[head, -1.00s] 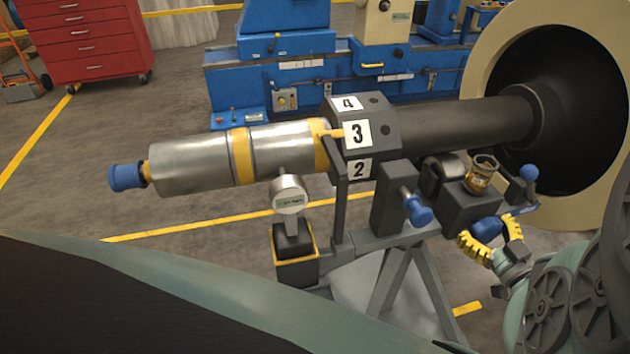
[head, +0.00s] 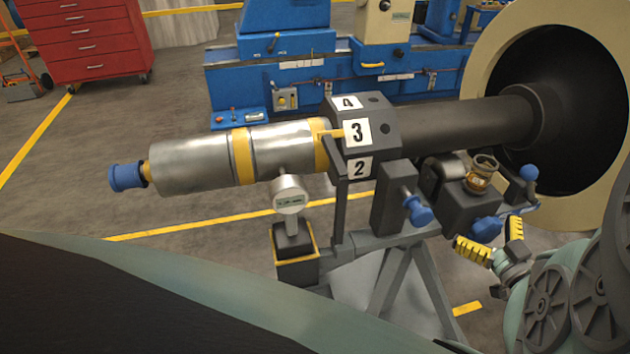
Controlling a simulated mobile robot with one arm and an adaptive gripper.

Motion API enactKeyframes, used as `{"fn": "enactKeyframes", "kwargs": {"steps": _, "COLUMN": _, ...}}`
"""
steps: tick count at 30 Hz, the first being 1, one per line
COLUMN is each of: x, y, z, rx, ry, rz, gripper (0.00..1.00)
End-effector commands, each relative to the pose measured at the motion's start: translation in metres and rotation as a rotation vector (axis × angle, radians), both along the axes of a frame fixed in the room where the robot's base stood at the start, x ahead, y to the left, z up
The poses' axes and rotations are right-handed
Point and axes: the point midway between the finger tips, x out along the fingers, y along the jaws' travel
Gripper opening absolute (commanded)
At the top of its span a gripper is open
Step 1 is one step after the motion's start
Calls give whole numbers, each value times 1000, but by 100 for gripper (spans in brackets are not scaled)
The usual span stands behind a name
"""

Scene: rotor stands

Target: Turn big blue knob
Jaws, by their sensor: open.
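Several blue knobs show on the rotor stand. One blue knob (head: 487,229) sits low at the right, on the front of a dark block. My gripper (head: 486,232), with ridged yellow fingers, is open in front of it. One finger is to the left of this knob and one to the right; whether they touch it is unclear. Another blue knob (head: 419,211) sticks out from a dark upright block left of the gripper. A third blue knob (head: 127,177) caps the left end of the silver cylinder (head: 190,164). I cannot tell by size alone which is meant.
A blue-ended lever (head: 528,172) stands just above and right of my gripper. A brown jar (head: 482,174) sits on the dark block. A round gauge (head: 290,195) hangs under the cylinder. Open floor lies to the left.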

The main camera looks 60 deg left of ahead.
Motion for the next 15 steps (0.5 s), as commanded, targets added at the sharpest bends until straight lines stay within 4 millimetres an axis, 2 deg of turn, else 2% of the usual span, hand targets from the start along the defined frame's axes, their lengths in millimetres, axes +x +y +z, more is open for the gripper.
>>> {"fn": "enactKeyframes", "kwargs": {"steps": 4, "x": -1, "y": -4, "z": 0, "rx": 0, "ry": -1, "rz": -1, "gripper": 100}}
{"fn": "enactKeyframes", "kwargs": {"steps": 7, "x": -5, "y": -14, "z": -1, "rx": -3, "ry": 0, "rz": -3, "gripper": 100}}
{"fn": "enactKeyframes", "kwargs": {"steps": 15, "x": -23, "y": -69, "z": -1, "rx": -4, "ry": 3, "rz": -7, "gripper": 100}}
